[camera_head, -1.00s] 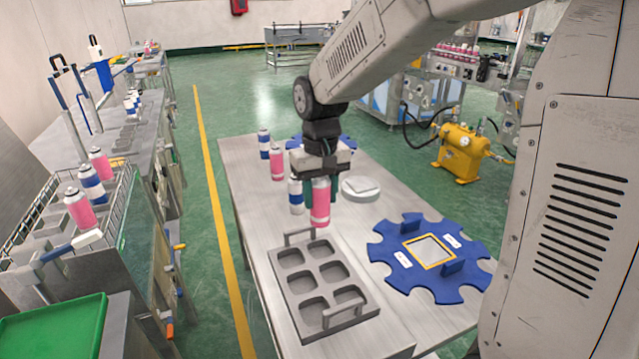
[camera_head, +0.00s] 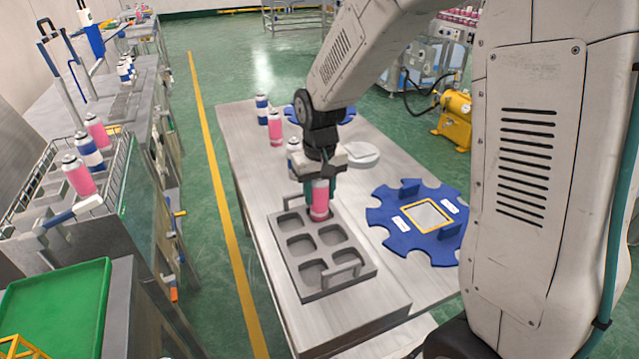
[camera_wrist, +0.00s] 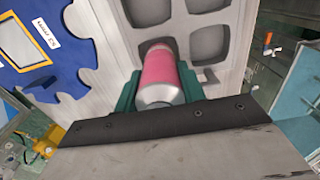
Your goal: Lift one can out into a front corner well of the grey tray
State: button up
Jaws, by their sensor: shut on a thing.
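My gripper (camera_head: 320,190) is shut on a pink can (camera_head: 319,204) with a silver top, held upright. The can also shows between the green fingers in the wrist view (camera_wrist: 160,68). Its lower end is at the far right corner well of the grey tray (camera_head: 340,290), as the head view shows it. I cannot tell whether it touches the well floor. The tray also shows in the wrist view (camera_wrist: 118,40). Its other wells look empty. The tray has a raised handle at each end.
Behind the gripper stand a part-hidden blue and white can (camera_head: 293,148), a pink can (camera_head: 276,130) and a blue can (camera_head: 262,110). A blue notched plate (camera_head: 390,238) lies right of the tray. A wire basket (camera_head: 35,190) with cans is at left.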

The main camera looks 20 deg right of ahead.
jog(key=shift+f, duration=0.75)
dwell(0.5)
jog(key=o, duration=1.1)
jog(key=shift+c, duration=0.2)
notch_tip(320, 180, up, 8)
jog(key=shift+f, duration=0.1)
jog(key=shift+s, duration=0.1)
jog(key=s+d+r, duration=0.1)
jog(key=s+r, duration=0.2)
jog(key=s, duration=0.5)
jog(key=s+d+r+t, duration=0.1)
jog(key=s+r, duration=0.2)
jog(key=s, duration=0.6)
jog(key=s+d+r, duration=0.1)
jog(key=s+r, duration=0.3)
jog(key=s, duration=0.4)
jog(key=shift+s, duration=0.4)
